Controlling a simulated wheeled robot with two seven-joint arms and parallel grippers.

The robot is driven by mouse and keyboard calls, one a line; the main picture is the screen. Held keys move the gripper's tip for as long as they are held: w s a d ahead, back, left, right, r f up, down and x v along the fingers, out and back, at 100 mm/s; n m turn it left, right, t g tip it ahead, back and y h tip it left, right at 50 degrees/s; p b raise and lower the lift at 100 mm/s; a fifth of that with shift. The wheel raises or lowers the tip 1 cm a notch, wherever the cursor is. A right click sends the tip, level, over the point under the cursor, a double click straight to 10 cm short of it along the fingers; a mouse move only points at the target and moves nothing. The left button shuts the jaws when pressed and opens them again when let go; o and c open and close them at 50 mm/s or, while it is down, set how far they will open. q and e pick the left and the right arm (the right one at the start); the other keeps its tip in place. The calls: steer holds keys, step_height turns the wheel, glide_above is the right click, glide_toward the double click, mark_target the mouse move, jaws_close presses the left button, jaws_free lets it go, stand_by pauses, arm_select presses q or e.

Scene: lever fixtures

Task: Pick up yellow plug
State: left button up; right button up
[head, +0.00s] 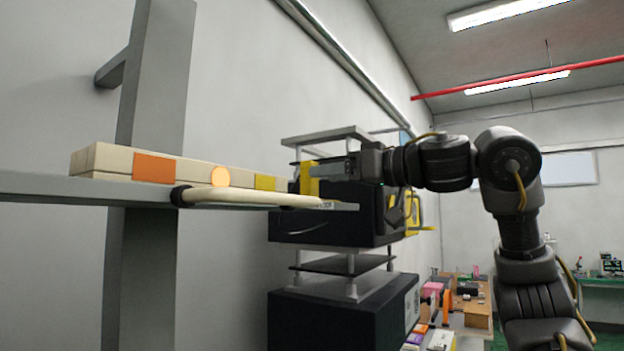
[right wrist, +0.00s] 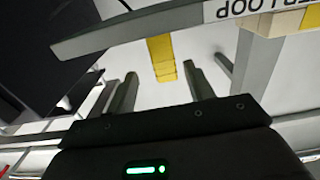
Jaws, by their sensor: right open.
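The yellow plug (head: 309,179) stands upright at the right end of the beige block in the head view. In the right wrist view the yellow plug (right wrist: 161,55) lies ahead of the fingers, its near end about level with the gap between the fingertips. My right gripper (head: 318,168) reaches in from the right with its fingers at the plug. In the right wrist view my right gripper (right wrist: 161,70) is open, with clear space on both sides of the plug. My left gripper is not in view.
The beige block (head: 110,160) with orange and yellow marks rests on a grey shelf (head: 60,188). A dark box stack (head: 330,215) stands behind, and a cluttered table (head: 465,315) is at lower right.

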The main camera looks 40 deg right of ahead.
mark_target(309, 181)
steer(key=x, duration=0.1)
steer(key=p+x, duration=0.1)
steer(key=x, duration=0.1)
steer(key=p+x, duration=0.1)
steer(key=shift+w+a+r, duration=0.15)
steer(key=shift+a, duration=0.15)
steer(key=shift+w+a, duration=0.1)
steer(key=shift+w, duration=0.25)
steer(key=shift+s, duration=0.1)
steer(key=shift+s, duration=0.1)
steer(key=c, duration=1.1)
